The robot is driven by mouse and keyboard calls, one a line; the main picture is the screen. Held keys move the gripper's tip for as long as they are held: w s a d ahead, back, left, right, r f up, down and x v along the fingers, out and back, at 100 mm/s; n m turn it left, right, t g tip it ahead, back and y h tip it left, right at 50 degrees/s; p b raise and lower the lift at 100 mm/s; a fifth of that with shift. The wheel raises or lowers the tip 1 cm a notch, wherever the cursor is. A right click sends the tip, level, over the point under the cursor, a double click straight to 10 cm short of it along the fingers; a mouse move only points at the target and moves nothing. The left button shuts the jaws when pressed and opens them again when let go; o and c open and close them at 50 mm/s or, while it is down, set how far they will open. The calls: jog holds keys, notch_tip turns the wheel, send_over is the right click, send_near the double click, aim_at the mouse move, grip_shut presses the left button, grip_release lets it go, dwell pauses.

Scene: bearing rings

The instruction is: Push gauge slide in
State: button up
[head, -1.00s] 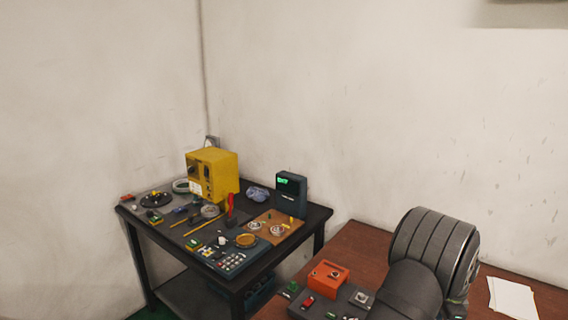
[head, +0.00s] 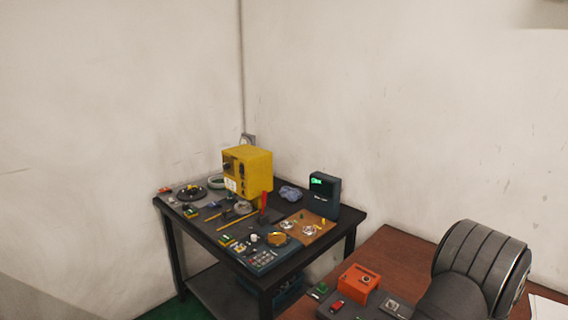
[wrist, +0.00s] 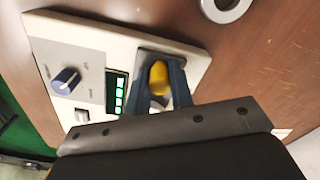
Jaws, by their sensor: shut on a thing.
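The gauge (wrist: 110,40) is a pale box on a brown wooden table in the wrist view. It has a blue-grey knob (wrist: 66,80) and a small display with green digits (wrist: 116,92). A yellow piece (wrist: 158,78), apparently the handle of the gauge slide, stands at a dark recess at the gauge's right end. My gripper (wrist: 162,75) is shut on this yellow piece, with one finger on each side. The gripper body hides the lower part of the gauge and how far the slide sits in. Neither gripper nor gauge shows in the head view.
A metal ring (wrist: 226,8) lies on the wood near the gauge. In the head view an orange box (head: 359,283) and small parts stand beside my arm. A dark side table (head: 185,238) carries a yellow machine (head: 250,170) and several tools.

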jog(key=shift+s+d, duration=3.7)
jog(key=shift+o, duration=0.2)
jog(key=shift+s+d, duration=0.2)
jog(key=shift+s, duration=0.05)
jog(key=o, duration=0.6)
jog(key=shift+o, duration=0.2)
notch_tip(320, 180, up, 7)
jog(key=shift+w, duration=0.15)
jog(key=shift+a, duration=0.1)
